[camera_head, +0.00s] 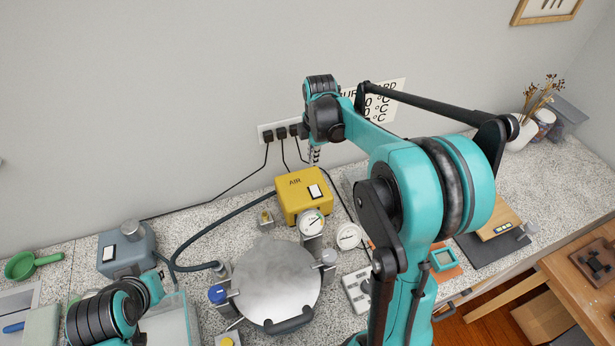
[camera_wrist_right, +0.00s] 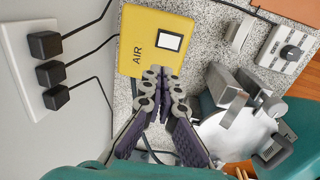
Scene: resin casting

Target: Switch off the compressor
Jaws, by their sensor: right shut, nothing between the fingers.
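The compressor, a yellow box (camera_head: 300,212) marked AIR, stands on the speckled worktop near the wall. On its top is a white rocker switch (camera_head: 314,191) in a black frame. The yellow box (camera_wrist_right: 139,22) and its switch (camera_wrist_right: 171,41) also show in the right wrist view. My right gripper (camera_head: 315,156) points down above the box's back edge. In the wrist view my right gripper (camera_wrist_right: 163,80) is shut and empty, its tips appearing just below the switch; contact cannot be told.
Black plugs (camera_head: 281,133) sit in a wall socket strip beside my right gripper, with cables running down. A round metal pot lid (camera_head: 275,283) with gauges stands in front of the compressor. A grey-blue box (camera_head: 127,262) with its own white switch stands left.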

